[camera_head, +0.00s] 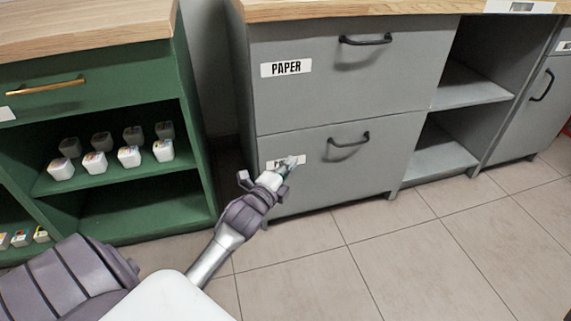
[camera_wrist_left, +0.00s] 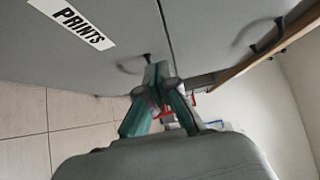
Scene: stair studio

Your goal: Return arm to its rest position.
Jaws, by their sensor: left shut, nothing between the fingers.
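My left gripper (camera_head: 291,165) reaches out from the lower left in the head view. Its fingertips lie in front of the label on the lower grey drawer (camera_head: 350,175) and partly cover it. In the left wrist view the gripper (camera_wrist_left: 158,75) has its fingers together with nothing between them. Whether the fingertips touch the drawer front I cannot tell. My right gripper is in neither view.
The grey cabinet has an upper drawer labelled PAPER (camera_head: 287,68), closed like the lower one, and open shelves (camera_head: 462,85) to the right. A green shelf unit (camera_head: 150,210) with several small white containers stands left. The tiled floor (camera_head: 420,260) in front is clear.

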